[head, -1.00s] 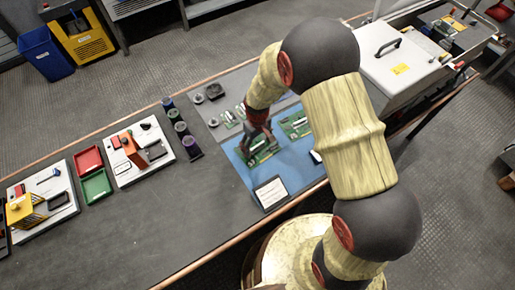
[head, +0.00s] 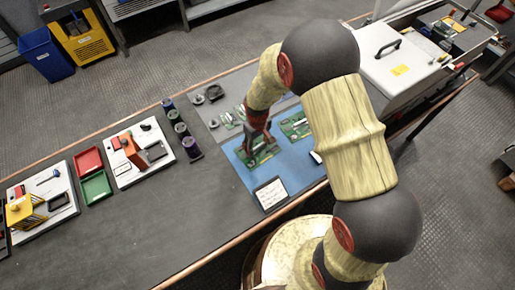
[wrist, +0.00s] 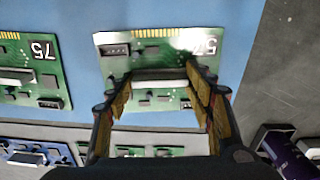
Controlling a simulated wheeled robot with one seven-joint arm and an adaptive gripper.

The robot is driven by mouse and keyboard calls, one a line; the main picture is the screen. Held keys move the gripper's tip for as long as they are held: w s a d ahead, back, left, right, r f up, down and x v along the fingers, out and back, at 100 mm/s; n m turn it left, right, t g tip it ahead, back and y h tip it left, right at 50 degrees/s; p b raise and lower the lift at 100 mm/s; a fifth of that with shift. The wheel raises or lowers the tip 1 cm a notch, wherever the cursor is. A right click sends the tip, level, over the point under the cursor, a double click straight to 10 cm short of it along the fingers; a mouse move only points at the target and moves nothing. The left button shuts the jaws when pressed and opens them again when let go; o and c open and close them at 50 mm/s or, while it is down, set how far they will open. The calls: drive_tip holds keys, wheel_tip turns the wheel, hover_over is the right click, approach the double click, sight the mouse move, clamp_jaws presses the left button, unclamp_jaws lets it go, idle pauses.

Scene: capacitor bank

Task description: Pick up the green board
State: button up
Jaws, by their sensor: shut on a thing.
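A green board (wrist: 142,52) with gold edge contacts and a white number that is partly washed out by glare is at the middle of the wrist view. In the head view the same green board (head: 262,157) is on the blue mat (head: 288,178), partly covered by my gripper (head: 256,143). My gripper (wrist: 162,108) has its two fingers on either side of the board's dark raised part and is shut on the board. A second green board (wrist: 36,65), marked 75, lies to the left in the wrist view; it also shows in the head view (head: 294,126).
Dark cylinders (head: 181,129) stand in a row left of the mat.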

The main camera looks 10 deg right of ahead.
sight(258, 147)
drive_tip(key=shift+r, duration=0.15)
drive_tip(key=shift+r, duration=0.25)
drive_tip(key=r, duration=0.1)
drive_tip(key=r+p, duration=0.1)
drive_tip(key=r, duration=0.1)
drive_tip(key=shift+s+r+p, duration=0.15)
drive_tip(key=shift+s+p, duration=0.1)
drive_tip(key=shift+p, duration=0.15)
drive_tip(key=s+r+p, duration=0.2)
drive_tip(key=s+r, duration=0.2)
drive_tip(key=s, duration=0.2)
drive_tip(key=s+d+r+p, duration=0.1)
drive_tip(key=s+r, duration=0.4)
drive_tip(key=s, duration=0.2)
drive_tip(key=shift+s+d+p, duration=0.2)
drive_tip(key=shift+d+p, duration=0.05)
drive_tip(key=shift+p, duration=0.15)
